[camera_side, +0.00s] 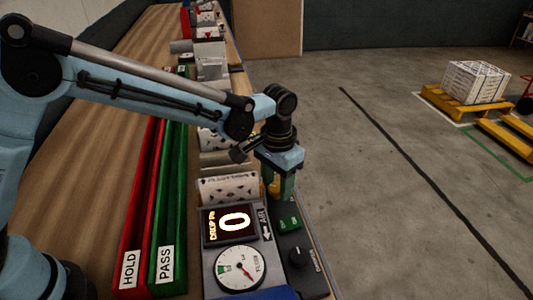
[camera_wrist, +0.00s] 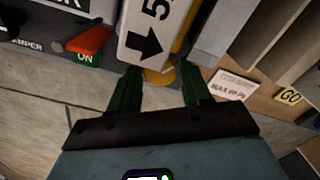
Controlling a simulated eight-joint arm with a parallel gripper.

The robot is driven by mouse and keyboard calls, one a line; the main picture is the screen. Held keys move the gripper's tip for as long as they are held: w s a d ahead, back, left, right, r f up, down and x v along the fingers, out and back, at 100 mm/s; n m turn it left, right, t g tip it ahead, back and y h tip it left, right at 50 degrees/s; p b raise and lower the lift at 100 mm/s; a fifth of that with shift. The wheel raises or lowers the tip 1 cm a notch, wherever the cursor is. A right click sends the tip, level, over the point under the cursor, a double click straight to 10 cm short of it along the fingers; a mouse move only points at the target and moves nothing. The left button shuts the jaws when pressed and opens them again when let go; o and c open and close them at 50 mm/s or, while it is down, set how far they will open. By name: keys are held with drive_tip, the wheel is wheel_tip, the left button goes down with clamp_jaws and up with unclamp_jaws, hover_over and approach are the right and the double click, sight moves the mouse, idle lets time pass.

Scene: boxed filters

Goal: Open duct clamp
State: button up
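My gripper (camera_wrist: 160,88) is open in the wrist view, with its two dark green fingers apart. Between and just beyond the fingertips is a yellow part (camera_wrist: 159,78), which may be the clamp's handle; I cannot tell whether a finger touches it. A white plate with a black arrow (camera_wrist: 147,38) stands above the yellow part and hides some of it. In the side view my gripper (camera_side: 281,190) points down at the right edge of the bench, beside an orange-yellow part (camera_side: 273,188). The rest of the clamp is hidden there.
A display reading 0 (camera_side: 231,222) and a round gauge (camera_side: 240,267) sit near the front. Red HOLD (camera_side: 131,245) and green PASS (camera_side: 168,245) channels run along the bench. A red lever (camera_wrist: 90,39) marked ON is left of my fingers.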

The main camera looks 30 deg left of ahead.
sight(277, 187)
drive_tip(key=shift+m, duration=0.3)
drive_tip(key=m, duration=0.4)
drive_tip(key=shift+m, duration=0.3)
drive_tip(key=m, duration=0.5)
wheel_tip(277, 187, up, 12)
drive_tip(key=s+a+r+n+t, duration=0.3)
drive_tip(key=s+a+n, duration=0.3)
drive_tip(key=a, duration=0.5)
drive_tip(key=s+a+f+n+t, duration=0.4)
drive_tip(key=s+a+n, duration=0.3)
drive_tip(key=s, duration=0.2)
drive_tip(key=shift+a+f, duration=0.15)
drive_tip(key=shift+a, duration=0.05)
idle(0.4)
